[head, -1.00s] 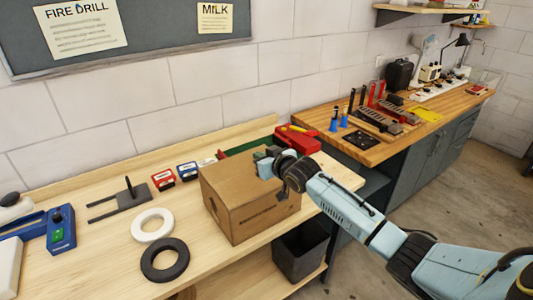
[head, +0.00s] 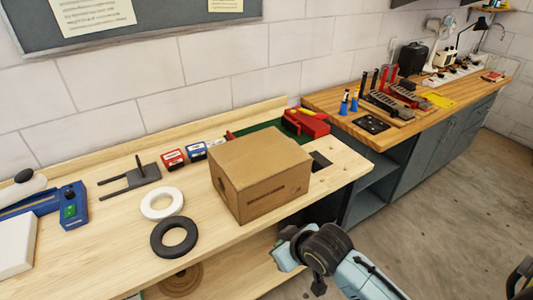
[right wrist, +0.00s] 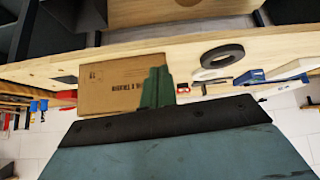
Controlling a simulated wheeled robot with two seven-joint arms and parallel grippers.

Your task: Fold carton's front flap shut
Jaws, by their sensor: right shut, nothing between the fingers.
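The brown cardboard carton (head: 262,175) stands on the wooden bench, its top looking flat and covered. Dark print runs along its front face. I cannot make out a separate front flap. The carton also shows in the right wrist view (right wrist: 110,88), behind my fingers. My right gripper (head: 285,256) is low in the head view, in front of the bench edge and apart from the carton. In the right wrist view its green fingers (right wrist: 156,86) are together with nothing between them. My left gripper is not in view.
A white ring (head: 162,203) and a black ring (head: 174,237) lie left of the carton. Small red (head: 173,159) and blue (head: 194,152) boxes and a red tool (head: 305,123) sit behind it. The bench edge is clear in front of the rings.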

